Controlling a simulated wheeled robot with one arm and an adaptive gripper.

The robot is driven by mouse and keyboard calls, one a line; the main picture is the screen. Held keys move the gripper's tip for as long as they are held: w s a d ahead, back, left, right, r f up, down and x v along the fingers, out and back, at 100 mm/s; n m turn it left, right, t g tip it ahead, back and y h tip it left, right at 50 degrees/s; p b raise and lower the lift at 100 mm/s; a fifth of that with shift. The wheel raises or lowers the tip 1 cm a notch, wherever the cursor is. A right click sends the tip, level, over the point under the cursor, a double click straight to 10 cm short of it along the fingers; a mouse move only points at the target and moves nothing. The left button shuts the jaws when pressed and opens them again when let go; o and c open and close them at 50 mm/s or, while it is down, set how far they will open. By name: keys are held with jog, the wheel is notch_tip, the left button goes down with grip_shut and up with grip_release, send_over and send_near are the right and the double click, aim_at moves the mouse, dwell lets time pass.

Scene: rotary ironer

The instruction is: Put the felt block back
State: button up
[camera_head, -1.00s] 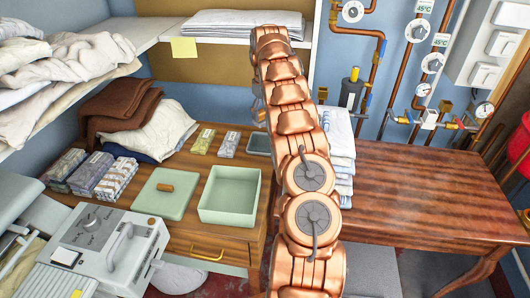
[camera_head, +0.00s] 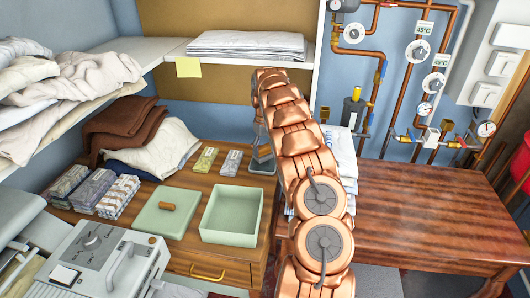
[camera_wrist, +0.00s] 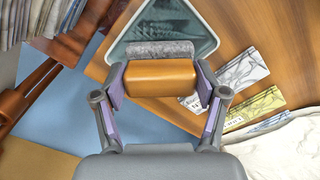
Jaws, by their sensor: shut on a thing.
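The felt block (camera_wrist: 160,77) has an orange-brown wooden back and a grey felt layer. My gripper (camera_wrist: 160,84) is shut on its wooden part, one finger at each end, in the wrist view. The felt side points toward a small dark grey-green tray (camera_wrist: 180,20), which shows behind the block. In the head view my gripper (camera_head: 260,143) is just above the tray (camera_head: 263,167), at the back right of the wooden cabinet; the block cannot be made out there. I cannot tell whether the block touches the tray.
Two small patterned packets (camera_head: 231,163) lie left of the tray. An open green box (camera_head: 231,214) and its lid (camera_head: 166,212) sit nearer the front. Folded white linen (camera_head: 342,155) is close on the right, partly behind my arm. A shelf (camera_head: 230,53) hangs above.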

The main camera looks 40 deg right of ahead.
aim_at(264, 147)
jog(key=shift+f, duration=1.25)
jog(key=shift+f, duration=0.1)
jog(key=o, duration=1)
notch_tip(264, 147, up, 11)
jog(key=shift+r+b, duration=0.1)
jog(key=shift+b, duration=1.15)
jog(key=shift+s+r, duration=0.1)
jog(key=shift+r, duration=0.4)
